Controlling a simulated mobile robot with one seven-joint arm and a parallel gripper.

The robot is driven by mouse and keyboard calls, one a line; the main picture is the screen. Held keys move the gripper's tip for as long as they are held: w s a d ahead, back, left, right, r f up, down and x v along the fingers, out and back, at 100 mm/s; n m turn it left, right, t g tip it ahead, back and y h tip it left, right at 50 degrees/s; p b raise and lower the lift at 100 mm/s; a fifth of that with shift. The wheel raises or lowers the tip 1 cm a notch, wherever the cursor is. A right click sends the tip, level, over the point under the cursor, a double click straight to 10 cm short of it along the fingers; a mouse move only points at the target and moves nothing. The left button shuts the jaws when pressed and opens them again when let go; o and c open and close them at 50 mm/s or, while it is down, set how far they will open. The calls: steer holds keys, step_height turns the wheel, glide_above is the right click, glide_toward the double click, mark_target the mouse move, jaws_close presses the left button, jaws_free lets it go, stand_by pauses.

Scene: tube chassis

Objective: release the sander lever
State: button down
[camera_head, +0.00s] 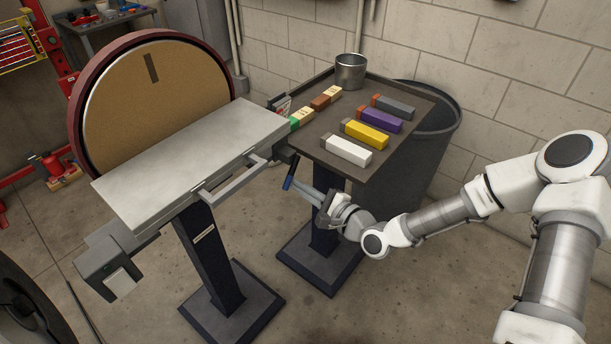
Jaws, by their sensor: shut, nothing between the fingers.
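The disc sander stands at the left, with a large round tan disc (160,105) in a dark red housing and a flat grey work table (190,160) before it. A light grey bar-shaped lever (235,182) runs along the table's front edge. My gripper (298,185) is to the right of the bar's right end, apart from it in the picture. It points left and looks shut and empty. A short dark blue piece (290,171) shows at its fingertips; I cannot tell whether it is part of the gripper or of the sander.
A dark side table (395,160) to the right holds several coloured blocks and a metal cup (350,71). A dark bin (440,130) stands behind it. Pedestal bases (232,305) occupy the floor below. Open concrete floor lies in front.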

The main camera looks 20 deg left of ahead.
steer(key=m+p, duration=0.1)
steer(key=s+r+m, duration=0.1)
steer(key=shift+s+a+m+p, duration=0.1)
steer(key=shift+a+m+p, duration=0.1)
steer(key=shift+m+p, duration=0.15)
steer(key=shift+s+a+r+m+g+p, duration=0.15)
steer(key=shift+s+r+m+g+p, duration=0.3)
steer(key=shift+m, duration=0.65)
steer(key=shift+s+a+r+m+g+p, duration=0.2)
steer(key=shift+r+m+p, duration=0.3)
steer(key=shift+m, duration=0.55)
steer(key=shift+s+a+r+m+g+p, duration=0.1)
steer(key=shift+s+r+m+g+p, duration=0.4)
steer(key=shift+m, duration=0.6)
steer(key=shift+w, duration=0.1)
steer(key=shift+d+r, duration=0.1)
